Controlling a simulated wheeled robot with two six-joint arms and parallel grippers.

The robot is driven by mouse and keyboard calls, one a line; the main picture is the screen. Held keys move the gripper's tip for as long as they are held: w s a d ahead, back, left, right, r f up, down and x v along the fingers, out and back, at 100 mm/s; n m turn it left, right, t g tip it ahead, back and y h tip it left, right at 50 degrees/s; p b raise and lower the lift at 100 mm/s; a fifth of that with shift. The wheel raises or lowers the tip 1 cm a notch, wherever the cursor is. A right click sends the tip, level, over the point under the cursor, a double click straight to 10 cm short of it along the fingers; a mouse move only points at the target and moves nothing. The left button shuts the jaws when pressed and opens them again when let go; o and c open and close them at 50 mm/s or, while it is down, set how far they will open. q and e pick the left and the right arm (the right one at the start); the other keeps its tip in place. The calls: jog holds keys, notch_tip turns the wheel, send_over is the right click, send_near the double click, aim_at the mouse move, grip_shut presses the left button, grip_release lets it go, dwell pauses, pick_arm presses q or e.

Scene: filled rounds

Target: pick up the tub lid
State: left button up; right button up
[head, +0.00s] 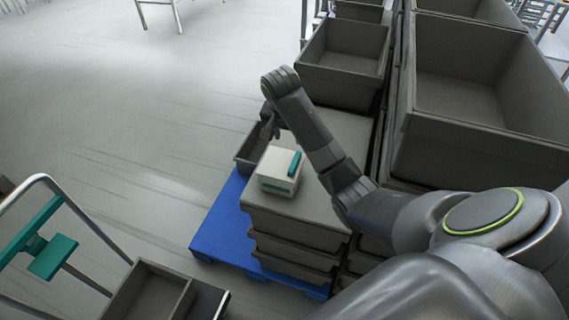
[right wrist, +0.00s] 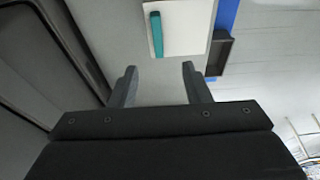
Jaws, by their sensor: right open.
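A white tub with a teal band (head: 277,187) stands on a stack of grey crates. Its white lid (head: 274,157) has a teal bar handle (head: 294,163) on top. In the right wrist view the lid (right wrist: 188,28) and its teal handle (right wrist: 156,34) show at the top, beyond the fingertips. My right gripper (head: 270,134) is above and just behind the tub in the head view, pointing down. In the right wrist view my right gripper (right wrist: 159,69) is open, with nothing between its fingers. My left gripper is not in view.
The crate stack (head: 296,231) stands on a blue pallet (head: 221,226). A small grey tray (head: 247,153) lies behind the tub. Large grey bins (head: 480,145) rise to the right. A trolley with teal parts (head: 52,257) stands at lower left.

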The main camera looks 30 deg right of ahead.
jog(key=b, duration=0.6)
send_near(295, 162)
jog(key=f, duration=0.1)
jog(key=a+f+p, duration=0.1)
jog(key=shift+w+f, duration=0.15)
jog(key=shift+f, duration=0.2)
jog(key=shift+w+d+f+p, duration=0.1)
jog(key=shift+d+f+p, duration=0.15)
jog(key=shift+f, duration=0.3)
jog(key=shift+w+d+f+p, duration=0.1)
jog(key=shift+d+f+p, duration=0.15)
jog(key=shift+f+p, duration=0.1)
jog(key=f, duration=0.1)
jog(key=d+f, duration=0.1)
jog(key=shift+w+d+f+p, duration=0.25)
jog(key=shift+w+f+p, duration=0.1)
jog(key=shift+f+p, duration=0.05)
jog(key=shift+w+f, duration=0.15)
jog(key=shift+f, duration=0.5)
jog(key=shift+d+f, duration=0.1)
jog(key=shift+c, duration=0.2)
grip_shut()
